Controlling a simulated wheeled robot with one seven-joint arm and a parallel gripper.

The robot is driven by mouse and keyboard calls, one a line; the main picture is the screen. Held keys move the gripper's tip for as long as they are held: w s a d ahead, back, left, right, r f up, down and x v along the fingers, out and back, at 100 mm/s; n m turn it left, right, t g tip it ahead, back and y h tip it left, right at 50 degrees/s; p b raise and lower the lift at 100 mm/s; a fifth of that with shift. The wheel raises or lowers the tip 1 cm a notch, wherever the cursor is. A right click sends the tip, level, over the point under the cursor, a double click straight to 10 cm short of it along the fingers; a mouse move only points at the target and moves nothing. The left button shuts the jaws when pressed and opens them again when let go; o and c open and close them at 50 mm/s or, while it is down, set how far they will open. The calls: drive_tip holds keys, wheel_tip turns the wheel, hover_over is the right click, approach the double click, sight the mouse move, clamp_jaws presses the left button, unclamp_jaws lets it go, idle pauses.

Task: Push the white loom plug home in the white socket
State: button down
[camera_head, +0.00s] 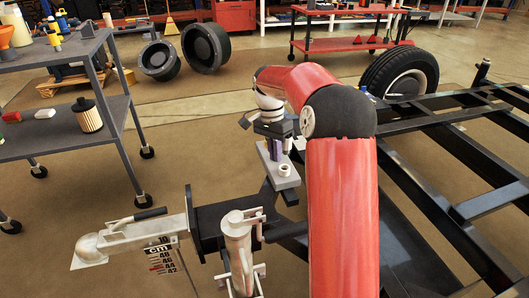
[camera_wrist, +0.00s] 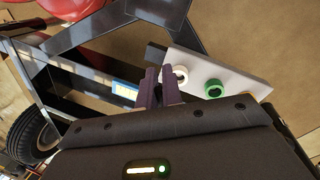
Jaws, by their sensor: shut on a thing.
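My gripper (camera_head: 274,150) points down over a pale grey panel (camera_head: 288,183) beside the dark frame. In the wrist view its two purple-tipped fingers (camera_wrist: 161,88) are close together, shut on the white loom plug, which the fingers mostly hide. The white socket (camera_wrist: 181,74) is a white ring on the panel, right beside the right finger and partly covered by it. It also shows in the head view (camera_head: 285,170), just below the fingertips. I cannot tell whether the plug touches the socket.
A green socket (camera_wrist: 213,89) and a partly hidden yellow one (camera_wrist: 246,95) sit farther along the panel. A blue and white label (camera_wrist: 125,89) lies left of the fingers. The trailer hitch (camera_head: 150,228) and a jack (camera_head: 238,240) stand in front; a grey cart (camera_head: 60,135) is at left.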

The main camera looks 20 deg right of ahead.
drive_tip(key=shift+r, duration=0.1)
idle(0.3)
drive_tip(key=shift+p, duration=0.35)
drive_tip(key=b+x, duration=0.1)
drive_tip(key=x, duration=0.1)
drive_tip(key=w+b+x, duration=0.1)
drive_tip(key=x, duration=0.1)
drive_tip(key=shift+s+f, duration=0.1)
drive_tip(key=shift+f, duration=0.4)
drive_tip(key=shift+p, duration=0.5)
idle(1.2)
drive_tip(key=shift+w+b+x, duration=0.15)
drive_tip(key=shift+b+x, duration=0.2)
drive_tip(key=shift+x, duration=0.4)
drive_tip(key=shift+w+b+x, duration=0.15)
drive_tip(key=shift+b+x, duration=0.2)
drive_tip(key=shift+x, duration=0.35)
drive_tip(key=c, duration=1.5)
unclamp_jaws()
drive_tip(key=shift+a+f, duration=0.1)
